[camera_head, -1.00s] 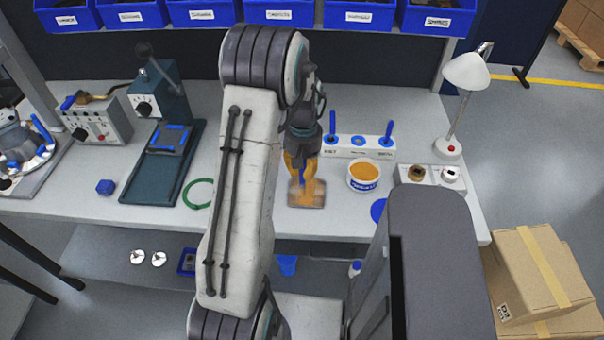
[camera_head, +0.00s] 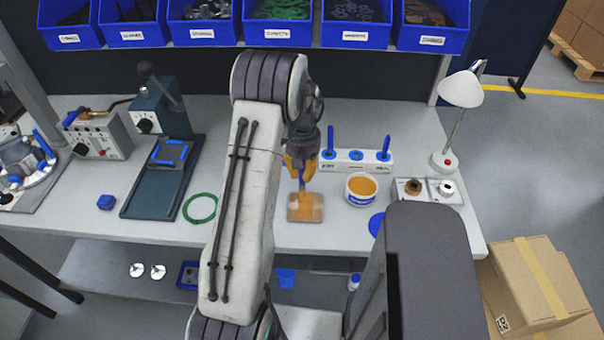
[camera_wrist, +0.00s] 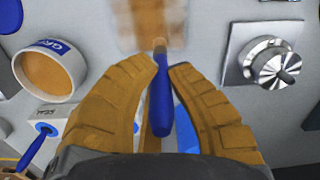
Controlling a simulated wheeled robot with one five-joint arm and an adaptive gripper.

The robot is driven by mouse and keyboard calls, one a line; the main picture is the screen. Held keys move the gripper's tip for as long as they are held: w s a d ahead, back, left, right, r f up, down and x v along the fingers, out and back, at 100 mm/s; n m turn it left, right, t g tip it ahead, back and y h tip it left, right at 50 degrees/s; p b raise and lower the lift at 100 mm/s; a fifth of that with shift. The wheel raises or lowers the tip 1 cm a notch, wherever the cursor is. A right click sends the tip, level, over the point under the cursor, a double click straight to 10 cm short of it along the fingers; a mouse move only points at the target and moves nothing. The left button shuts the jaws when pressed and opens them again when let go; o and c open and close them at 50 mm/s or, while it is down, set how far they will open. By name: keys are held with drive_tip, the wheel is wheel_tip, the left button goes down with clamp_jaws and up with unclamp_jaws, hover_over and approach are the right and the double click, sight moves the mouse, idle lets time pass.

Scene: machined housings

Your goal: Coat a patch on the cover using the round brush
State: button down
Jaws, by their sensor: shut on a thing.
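My gripper (camera_head: 300,177) is shut on the blue handle of a brush (camera_wrist: 160,105), which points down from the fingers. The brush also shows in the head view (camera_head: 301,184). The cover, a brownish square plate (camera_head: 292,214), lies flat on the bench just in front of my gripper, with an orange band across its middle. In the wrist view the cover (camera_wrist: 124,40) is at the top edge, blurred and partly cut off. The shape of the bristles and whether they touch the cover cannot be told.
A white tub of orange grease (camera_head: 360,200) stands right of the cover. Behind it, a white holder (camera_head: 372,167) carries two blue-handled tools; its middle place looks empty. A square metal part with a round knob (camera_wrist: 272,65) is close by. A green ring (camera_head: 187,212) lies left.

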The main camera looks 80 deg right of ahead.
drive_tip(key=shift+s+a, duration=0.1)
drive_tip(key=shift+s, duration=0.5)
drive_tip(key=shift+s+a+f+b, duration=0.1)
drive_tip(key=shift+a+b, duration=0.7)
drive_tip(key=shift+a, duration=0.5)
drive_tip(key=shift+s+a+f+b, duration=0.1)
drive_tip(key=shift+a+b, duration=0.7)
drive_tip(key=shift+a, duration=0.5)
drive_tip(key=shift+s+a+r+b, duration=0.15)
drive_tip(key=shift+a+b, duration=0.35)
drive_tip(key=shift+a, duration=0.8)
drive_tip(key=shift+s+d, duration=0.2)
drive_tip(key=shift+s, duration=0.35)
drive_tip(key=shift+w+d+p, duration=0.15)
drive_tip(key=shift+d+p, duration=0.65)
drive_tip(key=shift+d, duration=1.1)
drive_tip(key=shift+w+d+p, duration=0.15)
drive_tip(key=shift+d+p, duration=0.6)
drive_tip(key=shift+d, duration=1.15)
drive_tip(key=shift+s, duration=0.1)
